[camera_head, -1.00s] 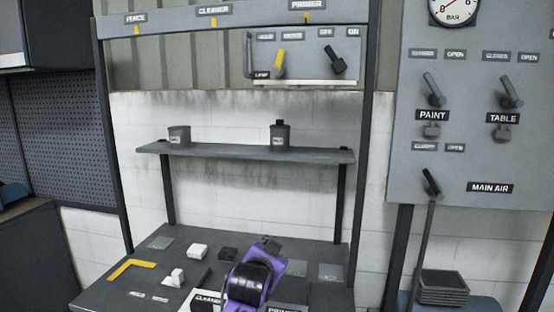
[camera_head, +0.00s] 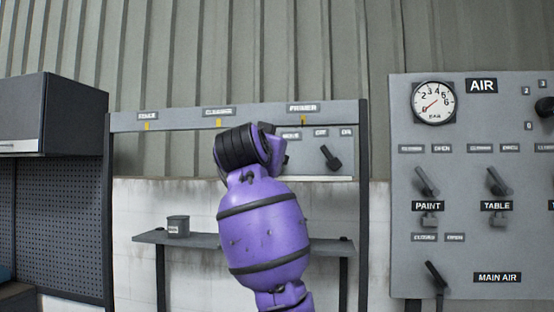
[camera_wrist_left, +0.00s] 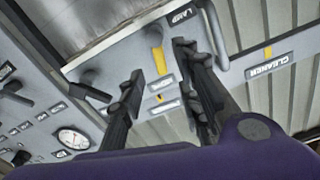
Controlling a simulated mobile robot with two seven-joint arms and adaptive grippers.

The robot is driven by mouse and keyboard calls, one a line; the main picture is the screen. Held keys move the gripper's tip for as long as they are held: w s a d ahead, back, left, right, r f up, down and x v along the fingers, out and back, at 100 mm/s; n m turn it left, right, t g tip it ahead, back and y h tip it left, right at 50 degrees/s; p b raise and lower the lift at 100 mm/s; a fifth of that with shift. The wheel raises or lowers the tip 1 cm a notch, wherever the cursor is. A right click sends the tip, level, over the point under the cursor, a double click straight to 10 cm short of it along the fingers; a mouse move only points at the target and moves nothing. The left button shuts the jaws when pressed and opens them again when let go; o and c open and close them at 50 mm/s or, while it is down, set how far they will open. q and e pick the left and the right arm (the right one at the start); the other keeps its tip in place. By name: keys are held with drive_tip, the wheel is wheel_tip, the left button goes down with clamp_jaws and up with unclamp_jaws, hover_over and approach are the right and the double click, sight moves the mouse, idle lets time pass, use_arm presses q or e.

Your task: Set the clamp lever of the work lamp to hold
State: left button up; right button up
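The grey lamp panel (camera_wrist_left: 120,50) fills the upper middle of the left wrist view, appearing upside down, with a "LAMP" label (camera_wrist_left: 183,14). Its yellow clamp lever (camera_wrist_left: 158,48) shows between the fingers of my left gripper (camera_wrist_left: 160,61). The fingers are apart, one on each side of the lever in the picture; contact cannot be told. Small label plates (camera_wrist_left: 164,105) lie beyond the lever, too blurred to read. In the head view the panel (camera_head: 318,170) shows partly; my purple left arm hides the lever and my left gripper. My right gripper is not in view.
A dark switch (camera_head: 330,158) sits right of the clamp lever on the lamp panel. A bar handle (camera_wrist_left: 214,38) stands close to one left finger. The shelf (camera_head: 205,241) with a can (camera_head: 178,226) is below. The air panel (camera_head: 460,260) stands at right.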

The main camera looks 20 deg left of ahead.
use_arm(q)
drive_tip(key=x, duration=0.6)
drive_tip(key=shift+d, duration=0.1)
clamp_jaws()
